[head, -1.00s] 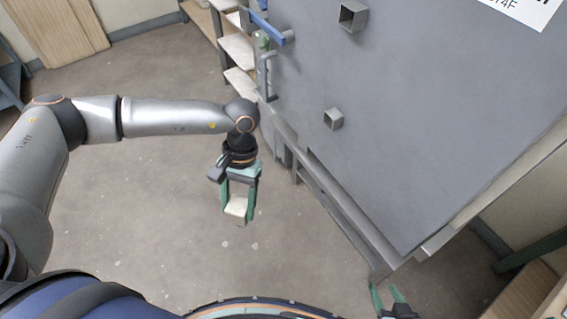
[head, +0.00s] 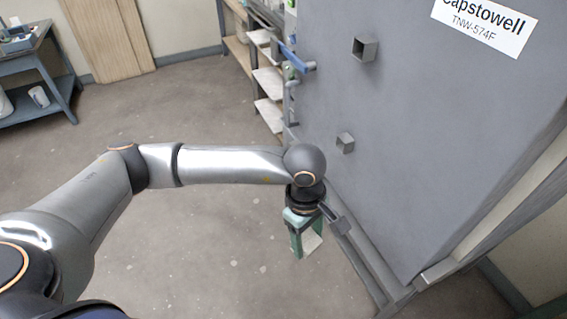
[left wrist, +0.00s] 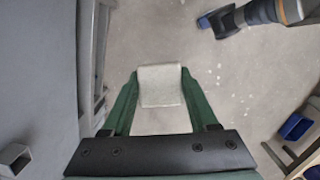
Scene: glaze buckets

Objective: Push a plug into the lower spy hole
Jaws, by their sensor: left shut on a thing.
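My left gripper (head: 306,238) is shut on a pale, block-like plug (head: 313,243), held in the air below and left of the lower spy hole. In the left wrist view the plug (left wrist: 162,86) sits between the green fingertips. The lower spy hole (head: 345,142) is a short square metal tube standing out from the grey kiln door (head: 430,150). The upper spy hole (head: 364,47) is a similar tube above it. One square tube (left wrist: 14,158) shows at the lower left of the left wrist view; I cannot tell which one. My right gripper is out of view.
A blue latch handle (head: 297,62) sticks out at the door's left edge. A frame rail (head: 365,255) runs below the door, close to my left gripper. Shelves (head: 268,85) stand behind, and a blue-grey workbench (head: 40,75) at far left. The floor between is clear.

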